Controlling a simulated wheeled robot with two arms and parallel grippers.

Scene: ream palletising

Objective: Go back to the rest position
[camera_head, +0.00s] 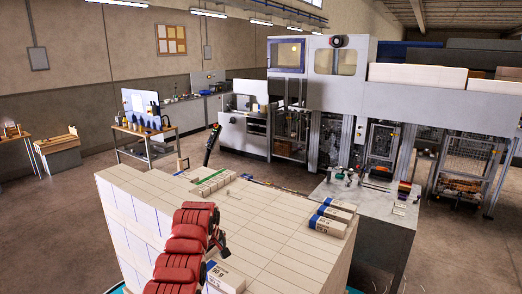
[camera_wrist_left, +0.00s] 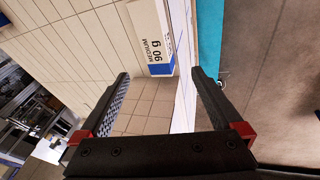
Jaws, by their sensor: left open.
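My left arm is red and comes in from the bottom of the head view. Its dark left gripper (camera_head: 218,243) is over the top of the big stack of paper reams (camera_head: 130,230). In the left wrist view the left gripper (camera_wrist_left: 158,82) is open, with nothing between its fingers. My right gripper is not in view.
More loose reams (camera_head: 333,215) lie at the stack's right edge. Green-marked items (camera_head: 214,181) lie at its far edge. A grey metal table (camera_head: 375,210) stands close to the right, before a large machine (camera_head: 320,90). Floor (camera_head: 80,215) is free at left.

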